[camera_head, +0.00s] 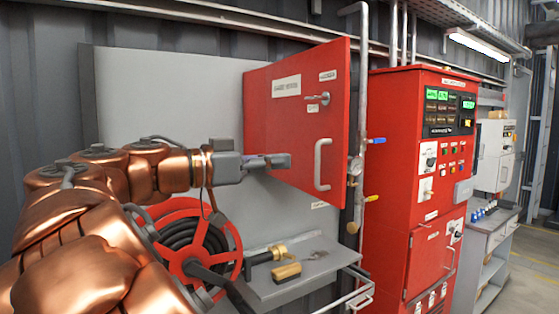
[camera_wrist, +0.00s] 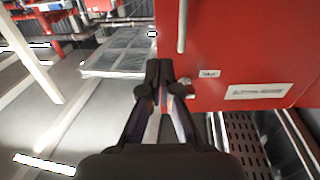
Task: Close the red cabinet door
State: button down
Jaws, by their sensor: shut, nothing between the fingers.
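The red cabinet door (camera_head: 290,120) stands at an angle to the grey panel behind it in the head view. It has white labels, a small latch (camera_head: 318,97) and a grey bar handle (camera_head: 322,165) near its right edge. In the wrist view the red door (camera_wrist: 240,45) fills the upper right, with part of the handle (camera_wrist: 182,25) at its top. My gripper (camera_head: 286,161) is shut and empty, overlapping the lower part of the door, left of the handle. In the wrist view my fingertips (camera_wrist: 160,68) lie beside the door's edge. Contact cannot be told.
A red hose reel (camera_head: 195,240) is below my arm. A grey shelf (camera_head: 300,280) holds brass fittings. A vertical pipe (camera_head: 361,110) with valve levers stands right of the door, then a red control cabinet (camera_head: 425,170).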

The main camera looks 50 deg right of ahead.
aim_at(340, 157)
jog(key=p+x, duration=0.3)
jog(key=x, duration=0.7)
jog(key=shift+w+r+p, duration=0.1)
jog(key=shift+r+p, duration=0.05)
jog(key=shift+p, duration=0.15)
jog(key=shift+x, duration=0.75)
jog(key=shift+d+f, duration=0.15)
jog(key=shift+f, duration=0.1)
